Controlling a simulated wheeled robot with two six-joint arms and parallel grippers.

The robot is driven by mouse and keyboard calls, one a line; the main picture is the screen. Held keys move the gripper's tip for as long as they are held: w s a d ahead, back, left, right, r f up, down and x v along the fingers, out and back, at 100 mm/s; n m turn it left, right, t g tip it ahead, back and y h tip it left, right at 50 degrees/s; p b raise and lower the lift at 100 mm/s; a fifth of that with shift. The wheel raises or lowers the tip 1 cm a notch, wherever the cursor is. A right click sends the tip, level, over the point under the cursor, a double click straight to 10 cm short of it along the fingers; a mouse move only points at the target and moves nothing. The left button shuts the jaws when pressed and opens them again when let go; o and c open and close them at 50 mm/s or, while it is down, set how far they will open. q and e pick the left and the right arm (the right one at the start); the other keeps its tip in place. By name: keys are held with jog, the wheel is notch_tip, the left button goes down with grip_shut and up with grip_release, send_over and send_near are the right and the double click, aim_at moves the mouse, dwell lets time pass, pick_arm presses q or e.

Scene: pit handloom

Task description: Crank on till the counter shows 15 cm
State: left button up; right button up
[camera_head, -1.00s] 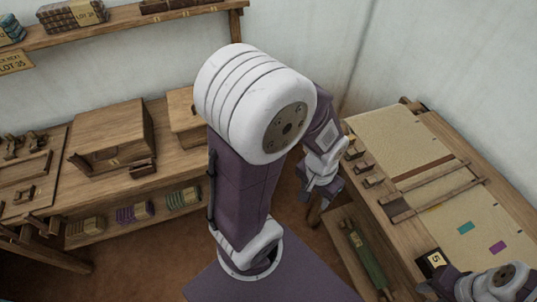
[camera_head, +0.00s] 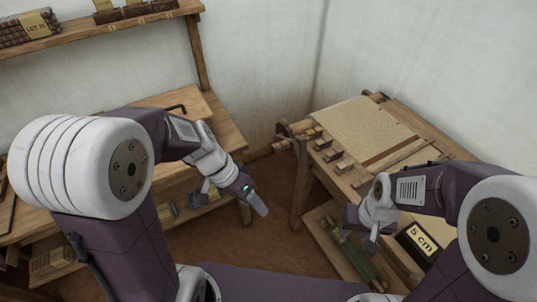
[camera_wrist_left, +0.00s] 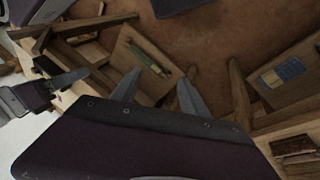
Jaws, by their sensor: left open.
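The counter (camera_head: 421,241) is a dark block with a pale label reading "5 cm", at the right of the head view on the loom's near side. The loom (camera_head: 390,140) carries beige cloth. A wooden wheel-like part (camera_head: 284,129) stands at its far left corner; I cannot tell whether it is the crank. My left gripper (camera_wrist_left: 157,80) is open and empty, its two fingers apart over the floor, left of the loom. My right gripper (camera_head: 370,238) hangs beside the counter, by the loom's near edge. Its jaw opening is unclear, and I see nothing clearly held.
A green roll (camera_head: 355,256) lies on a low wooden shelf beneath the loom. A wooden bench (camera_head: 225,125) stands along the left wall, under a shelf (camera_head: 140,20) with dark bundles. Brown floor (camera_head: 275,190) is free between bench and loom.

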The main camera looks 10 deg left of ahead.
pick_arm(q)
jog(key=w+d+f+m+t+h+b, duration=0.1)
jog(key=w+d+f+m+h+b, duration=0.15)
jog(key=w+b, duration=0.2)
jog(key=m+t+h+b, duration=0.4)
jog(key=t+h+b, duration=0.45)
jog(key=b, duration=1.85)
send_near(279, 147)
jog(key=w+d+t+y, duration=0.1)
jog(key=shift+n, duration=0.25)
jog(key=x, duration=0.3)
jog(key=b+x, duration=0.1)
jog(key=x, duration=0.2)
jog(key=f+x, duration=0.1)
jog(key=x, duration=0.2)
jog(key=shift+w, duration=0.15)
grip_shut()
pick_arm(e)
notch_tip(279, 147, down, 35)
jog(key=shift+a+r, duration=0.15)
jog(key=shift+a, duration=0.05)
